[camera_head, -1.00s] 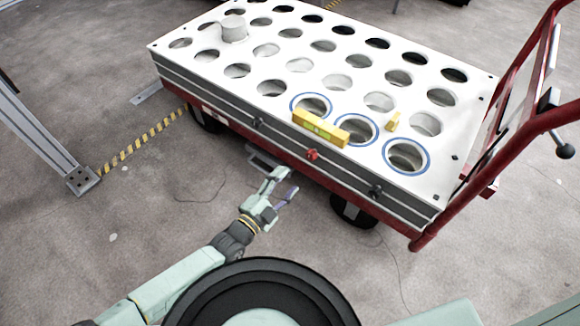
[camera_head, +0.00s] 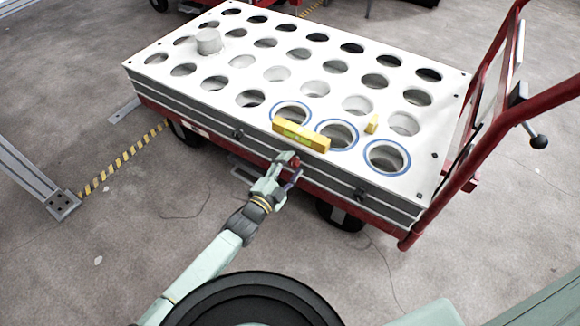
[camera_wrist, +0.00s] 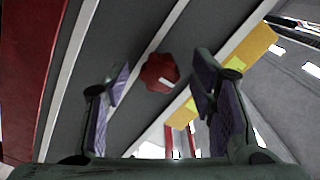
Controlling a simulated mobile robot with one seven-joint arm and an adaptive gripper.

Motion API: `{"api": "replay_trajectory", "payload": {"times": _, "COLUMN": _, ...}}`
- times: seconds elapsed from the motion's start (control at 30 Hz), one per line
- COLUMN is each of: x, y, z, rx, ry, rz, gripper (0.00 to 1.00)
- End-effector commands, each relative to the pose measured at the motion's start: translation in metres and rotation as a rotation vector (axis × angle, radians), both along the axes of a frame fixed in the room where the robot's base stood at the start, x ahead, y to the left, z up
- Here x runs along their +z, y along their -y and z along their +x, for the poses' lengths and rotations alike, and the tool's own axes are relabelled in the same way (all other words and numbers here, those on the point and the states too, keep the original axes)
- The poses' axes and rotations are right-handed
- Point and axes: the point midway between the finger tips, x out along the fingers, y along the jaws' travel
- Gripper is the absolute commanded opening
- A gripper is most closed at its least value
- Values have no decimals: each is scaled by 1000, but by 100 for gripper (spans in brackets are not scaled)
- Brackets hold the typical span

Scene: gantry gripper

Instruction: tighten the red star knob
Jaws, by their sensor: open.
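The red star knob (camera_head: 295,163) sits on the dark front side of the white-topped cart. It shows in full in the wrist view (camera_wrist: 159,72), a little beyond my fingertips and between them. In the head view my gripper (camera_head: 290,170) is at the knob and partly covers it. In the wrist view my gripper (camera_wrist: 160,88) is open, with one purple-padded finger on each side of the knob. I see no clear contact between the fingers and the knob.
A yellow spirit level (camera_head: 300,135) lies on the cart top (camera_head: 230,118) near the front edge. Black knobs sit left (camera_head: 238,134) and right (camera_head: 360,195) on the same side. The cart's red handle (camera_head: 470,150) rises at the right. Floor in front is mostly clear.

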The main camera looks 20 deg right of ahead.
Motion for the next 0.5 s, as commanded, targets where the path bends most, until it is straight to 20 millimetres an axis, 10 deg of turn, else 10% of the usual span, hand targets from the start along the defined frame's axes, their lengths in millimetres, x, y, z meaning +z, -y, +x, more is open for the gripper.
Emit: {"api": "replay_trajectory", "payload": {"times": 0.5, "x": 0, "y": 0, "z": 0, "rx": 1, "ry": 1, "rz": 0, "gripper": 22}}
